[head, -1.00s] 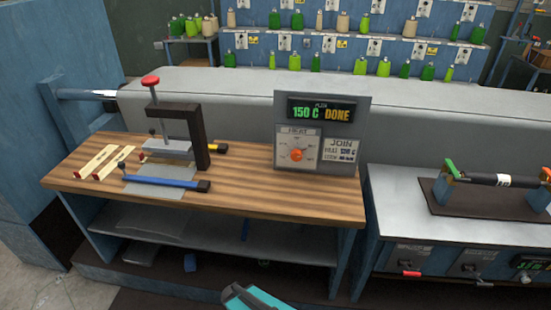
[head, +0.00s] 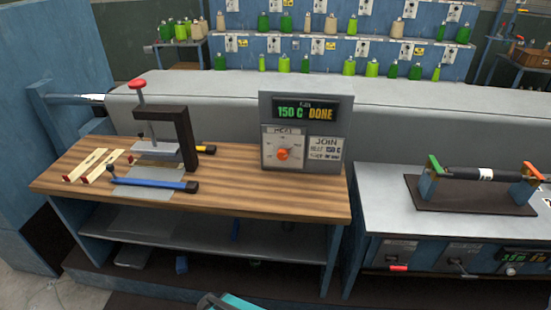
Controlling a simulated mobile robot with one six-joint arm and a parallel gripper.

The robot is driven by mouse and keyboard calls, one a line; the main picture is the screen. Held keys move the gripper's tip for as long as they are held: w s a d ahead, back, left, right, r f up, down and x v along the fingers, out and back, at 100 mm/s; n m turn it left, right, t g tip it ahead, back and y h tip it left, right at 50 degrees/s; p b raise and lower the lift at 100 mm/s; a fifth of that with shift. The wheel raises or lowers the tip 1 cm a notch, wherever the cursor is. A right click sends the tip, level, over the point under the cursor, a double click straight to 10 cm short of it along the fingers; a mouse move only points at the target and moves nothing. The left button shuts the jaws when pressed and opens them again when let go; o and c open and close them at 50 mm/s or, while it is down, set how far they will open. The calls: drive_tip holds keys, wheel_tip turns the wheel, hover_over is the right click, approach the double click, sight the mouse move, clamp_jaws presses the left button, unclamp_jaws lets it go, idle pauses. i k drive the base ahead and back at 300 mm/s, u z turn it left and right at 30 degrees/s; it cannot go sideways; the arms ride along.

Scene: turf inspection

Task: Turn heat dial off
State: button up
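The heat dial (head: 282,154) is a round orange knob on a pale plate marked with a scale and a "HEAT" label. It sits on the front of a grey control box (head: 268,104) at the right back of the wooden bench. The display (head: 305,112) above it reads "150 C DONE" in green and orange. The knob is too small to tell where it points. My gripper's fingers are not in view. Only a teal edge, apparently part of my arm, shows at the bottom, well short of the dial. Nothing touches the knob.
On the wooden bench (head: 250,195) stand a dark clamp with a red knob (head: 183,125), a blue bar (head: 150,183) and light strips (head: 85,165). A metal bench (head: 385,215) with a roller stand is at right. The wood before the box is clear.

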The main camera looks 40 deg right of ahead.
sight(282, 154)
drive_tip(key=u, duration=0.05)
drive_tip(key=k, duration=1)
drive_tip(key=u, duration=0.15)
